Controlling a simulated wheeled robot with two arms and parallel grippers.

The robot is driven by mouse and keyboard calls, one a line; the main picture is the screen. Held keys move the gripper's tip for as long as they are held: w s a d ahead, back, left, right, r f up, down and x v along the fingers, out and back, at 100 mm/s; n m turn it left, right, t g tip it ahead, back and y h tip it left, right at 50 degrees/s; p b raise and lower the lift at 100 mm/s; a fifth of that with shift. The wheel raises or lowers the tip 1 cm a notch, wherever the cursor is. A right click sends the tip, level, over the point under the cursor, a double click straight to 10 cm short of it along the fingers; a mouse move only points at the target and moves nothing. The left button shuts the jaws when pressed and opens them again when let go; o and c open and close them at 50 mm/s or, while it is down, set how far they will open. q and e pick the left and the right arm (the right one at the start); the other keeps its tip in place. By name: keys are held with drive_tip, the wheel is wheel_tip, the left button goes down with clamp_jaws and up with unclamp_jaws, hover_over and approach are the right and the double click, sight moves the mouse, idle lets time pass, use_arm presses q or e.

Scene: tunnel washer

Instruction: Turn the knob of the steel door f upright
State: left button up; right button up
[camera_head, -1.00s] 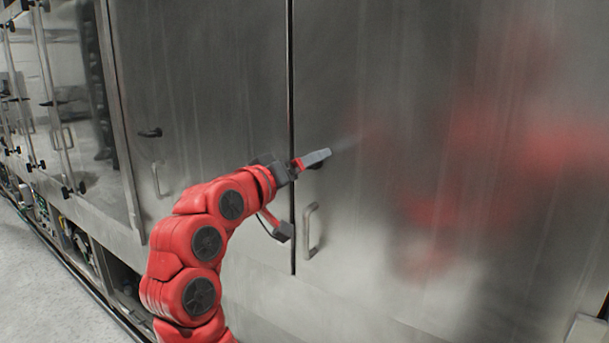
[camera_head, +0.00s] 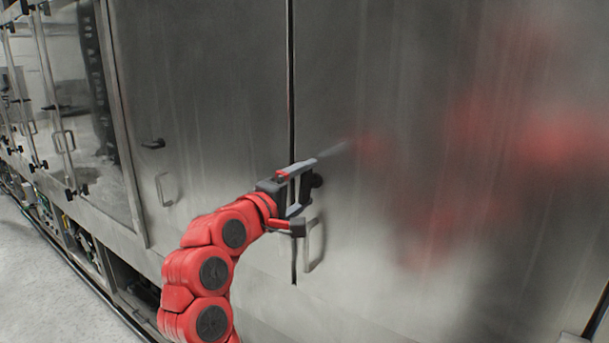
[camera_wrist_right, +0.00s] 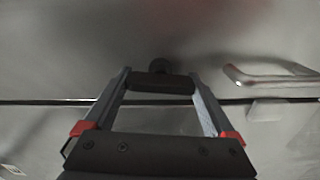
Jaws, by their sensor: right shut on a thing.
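The steel door (camera_head: 450,120) fills the right of the head view, right of a dark vertical seam. Its black knob (camera_head: 317,180) is mostly hidden behind my right gripper (camera_head: 306,183). In the wrist view the dark knob (camera_wrist_right: 160,82) sits between the two fingertips of the right gripper (camera_wrist_right: 159,87), which is shut on it. There the knob's bar lies across from finger to finger, roughly parallel to the door seam. In the head view the fingers are one above the other. My left gripper is not in view.
A metal pull handle (camera_head: 314,245) is just below the gripper on the same door, and it also shows in the wrist view (camera_wrist_right: 272,76). The neighbouring panel (camera_head: 210,90) at left has its own black knob (camera_head: 154,143) and handle (camera_head: 163,189). Glass doors stand farther left.

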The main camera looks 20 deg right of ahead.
drive_tip(key=shift+n+p, duration=0.5)
drive_tip(key=shift+n, duration=0.1)
drive_tip(key=o, duration=1.1)
drive_tip(key=shift+c, duration=0.2)
drive_tip(key=shift+a, duration=0.1)
drive_tip(key=shift+s+a+f, duration=0.1)
drive_tip(key=shift+s+a, duration=0.2)
drive_tip(key=shift+a, duration=0.05)
drive_tip(key=b+v, duration=0.4)
drive_tip(key=v, duration=1.2)
drive_tip(key=shift+s+a+b, duration=0.15)
drive_tip(key=shift+a+b, duration=0.05)
drive_tip(key=shift+b, duration=0.1)
